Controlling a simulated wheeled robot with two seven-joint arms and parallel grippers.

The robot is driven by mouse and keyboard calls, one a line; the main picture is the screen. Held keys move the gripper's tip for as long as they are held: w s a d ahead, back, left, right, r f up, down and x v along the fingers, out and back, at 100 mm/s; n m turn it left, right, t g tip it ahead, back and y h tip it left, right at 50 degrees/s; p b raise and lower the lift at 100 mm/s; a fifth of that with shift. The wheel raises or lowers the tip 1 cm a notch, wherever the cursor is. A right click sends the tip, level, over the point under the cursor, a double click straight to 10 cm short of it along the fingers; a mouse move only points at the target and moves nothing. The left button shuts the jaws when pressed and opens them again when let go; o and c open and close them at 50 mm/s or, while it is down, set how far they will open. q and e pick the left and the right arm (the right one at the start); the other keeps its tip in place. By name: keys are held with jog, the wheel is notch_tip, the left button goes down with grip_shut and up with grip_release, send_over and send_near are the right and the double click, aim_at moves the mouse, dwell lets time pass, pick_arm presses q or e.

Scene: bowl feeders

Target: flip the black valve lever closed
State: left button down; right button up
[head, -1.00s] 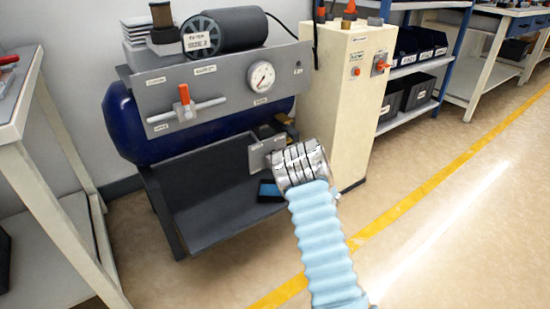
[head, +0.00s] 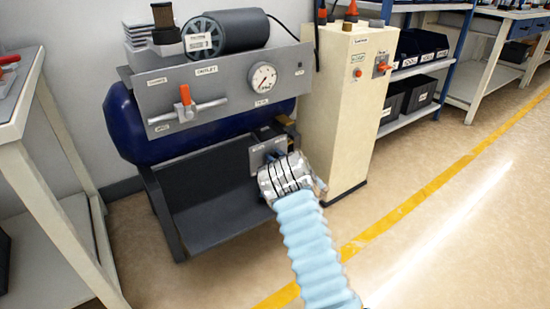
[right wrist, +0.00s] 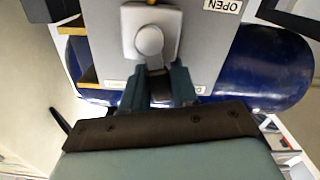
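The black valve lever (right wrist: 160,92) shows in the right wrist view as a dark piece below a round grey pivot knob (right wrist: 149,41) on a pale square valve body. My right gripper (right wrist: 159,84) has one finger on each side of it. The fingers stand a little apart, and I cannot tell whether they press on the lever. In the head view my right gripper (head: 276,158) is at the small grey valve plate (head: 258,153) below the panel's right end, and my wrist hides the lever there. My left gripper is out of view.
A grey panel (head: 225,78) with a red-handled valve (head: 186,97) and a gauge (head: 263,77) fronts a blue tank (head: 120,125). A cream cabinet (head: 335,120) stands close on the right. A workbench (head: 25,90) is at left. The floor at right is clear.

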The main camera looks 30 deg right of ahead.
jog(key=shift+d+m, duration=0.4)
jog(key=shift+m, duration=0.3)
grip_shut()
jog(key=shift+d+m+b, duration=0.2)
jog(key=shift+m+b, duration=0.25)
jog(key=shift+m, duration=0.55)
jog(key=o, duration=0.9)
grip_release()
jog(key=shift+c, duration=0.2)
jog(key=s+d+p, duration=0.1)
jog(key=s, duration=1.2)
jog(key=shift+s, duration=0.35)
